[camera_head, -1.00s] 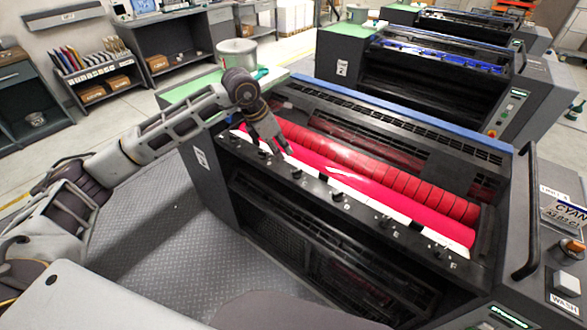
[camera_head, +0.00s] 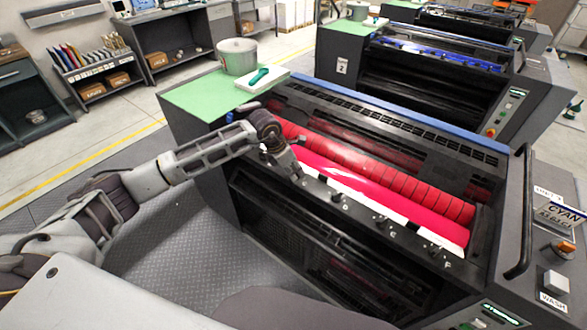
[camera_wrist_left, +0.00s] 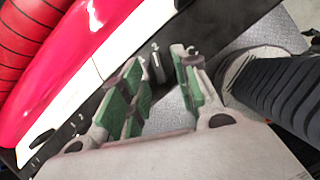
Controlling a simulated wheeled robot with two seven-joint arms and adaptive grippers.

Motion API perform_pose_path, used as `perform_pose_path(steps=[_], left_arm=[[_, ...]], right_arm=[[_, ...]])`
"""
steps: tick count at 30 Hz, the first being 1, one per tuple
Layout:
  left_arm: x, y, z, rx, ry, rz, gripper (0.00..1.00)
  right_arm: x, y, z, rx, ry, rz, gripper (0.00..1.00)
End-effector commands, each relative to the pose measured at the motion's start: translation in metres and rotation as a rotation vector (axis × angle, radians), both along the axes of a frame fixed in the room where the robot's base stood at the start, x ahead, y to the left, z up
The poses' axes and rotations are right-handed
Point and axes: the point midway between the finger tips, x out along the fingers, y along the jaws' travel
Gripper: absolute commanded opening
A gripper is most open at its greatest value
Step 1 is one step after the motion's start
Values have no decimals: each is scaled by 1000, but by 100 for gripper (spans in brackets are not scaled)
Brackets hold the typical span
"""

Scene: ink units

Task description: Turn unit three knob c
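The unit three press, with its red rollers (camera_head: 400,190), stands in front of me. Its front rail carries a row of small dark knobs, among them one marked D (camera_head: 337,195), one marked E (camera_head: 380,221) and one marked F (camera_head: 438,250). My left gripper (camera_head: 298,176) points down at the rail, left of knob D, where it hides knob c in the head view. In the left wrist view its green-padded fingers (camera_wrist_left: 160,88) are open, with a small dark knob (camera_wrist_left: 157,66) showing in the gap near the tips. I cannot tell whether they touch it. My right gripper is out of view.
A green top (camera_head: 205,97) at the press's left end holds a grey can (camera_head: 237,57) and a white pad with a teal tool (camera_head: 260,76). A black handle bar (camera_head: 523,215) rises at the right end. Unit two (camera_head: 430,75) stands behind.

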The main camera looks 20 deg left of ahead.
Motion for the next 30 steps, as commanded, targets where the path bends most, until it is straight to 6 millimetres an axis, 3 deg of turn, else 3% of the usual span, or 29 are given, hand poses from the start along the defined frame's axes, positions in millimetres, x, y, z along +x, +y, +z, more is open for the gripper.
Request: perform_pose_path(steps=[12,20,30], left_arm=[[1,-1,-6,1,1,0,31],[1,-1,-6,0,0,0,0],[1,-1,-6,0,0,7,0]], right_arm=[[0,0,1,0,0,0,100],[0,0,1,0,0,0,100],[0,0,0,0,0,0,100]])
